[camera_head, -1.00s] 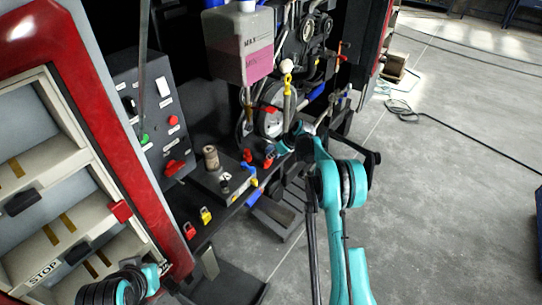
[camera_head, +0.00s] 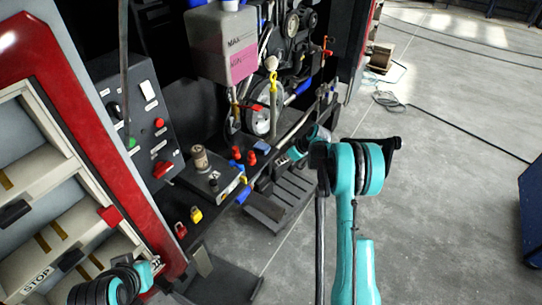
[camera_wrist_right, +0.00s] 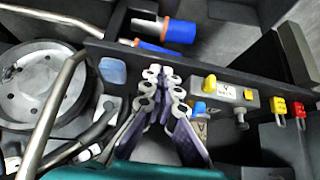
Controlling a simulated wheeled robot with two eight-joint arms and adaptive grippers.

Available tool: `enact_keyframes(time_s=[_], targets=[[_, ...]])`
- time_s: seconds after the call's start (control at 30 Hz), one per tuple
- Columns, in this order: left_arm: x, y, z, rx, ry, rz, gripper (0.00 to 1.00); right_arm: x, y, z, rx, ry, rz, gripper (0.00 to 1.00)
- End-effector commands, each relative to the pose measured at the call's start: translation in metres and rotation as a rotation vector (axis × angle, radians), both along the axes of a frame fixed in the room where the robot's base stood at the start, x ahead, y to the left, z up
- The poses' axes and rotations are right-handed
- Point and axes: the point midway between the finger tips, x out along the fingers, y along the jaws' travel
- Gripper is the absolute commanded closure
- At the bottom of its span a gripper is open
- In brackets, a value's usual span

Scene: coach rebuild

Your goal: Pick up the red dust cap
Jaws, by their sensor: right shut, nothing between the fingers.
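Two small red caps stand on the dark ledge in the head view, a left one (camera_head: 237,153) and a right one (camera_head: 251,158). I cannot tell which is the dust cap. A blue piece (camera_head: 262,147) is beside them. My right gripper (camera_head: 284,160) is to their right, small and partly hidden by my arm. In the right wrist view my right gripper (camera_wrist_right: 162,80) is shut and empty over the ledge, with a light-blue piece (camera_wrist_right: 113,72) to its left. No red cap can be made out there. My left arm shows at the lower left, without its fingers.
A red padlock (camera_head: 180,229) and yellow padlock (camera_head: 196,214) are at the ledge's near end. A grey box with a tan spool (camera_head: 200,158) is left of the caps. A control panel (camera_head: 146,115) and a pink-liquid bottle (camera_head: 222,45) stand behind. Open floor is right.

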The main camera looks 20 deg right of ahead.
Motion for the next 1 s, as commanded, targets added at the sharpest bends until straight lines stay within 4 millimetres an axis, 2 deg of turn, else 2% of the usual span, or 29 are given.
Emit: enact_keyframes(time_s=[0.1,0.23,0.37,0.8,1.0], targets=[[0.000,0.000,-0.004,0.000,0.000,0.000,0.72,0.024,0.013,0.001,0.002,-0.002,0.026,1.00],[0.000,0.000,-0.005,0.000,0.000,0.000,0.72,0.030,0.018,0.001,0.001,-0.002,0.026,1.00],[0.000,0.000,-0.009,0.000,0.000,0.000,0.72,0.045,0.031,0.000,0.001,-0.002,0.028,1.00],[0.000,0.000,-0.027,0.000,0.000,0.000,0.72,0.113,0.087,0.000,0.001,-0.002,0.027,1.00],[0.000,0.000,-0.040,0.000,0.000,0.000,0.72,0.116,0.090,-0.013,0.001,-0.002,0.024,1.00]])
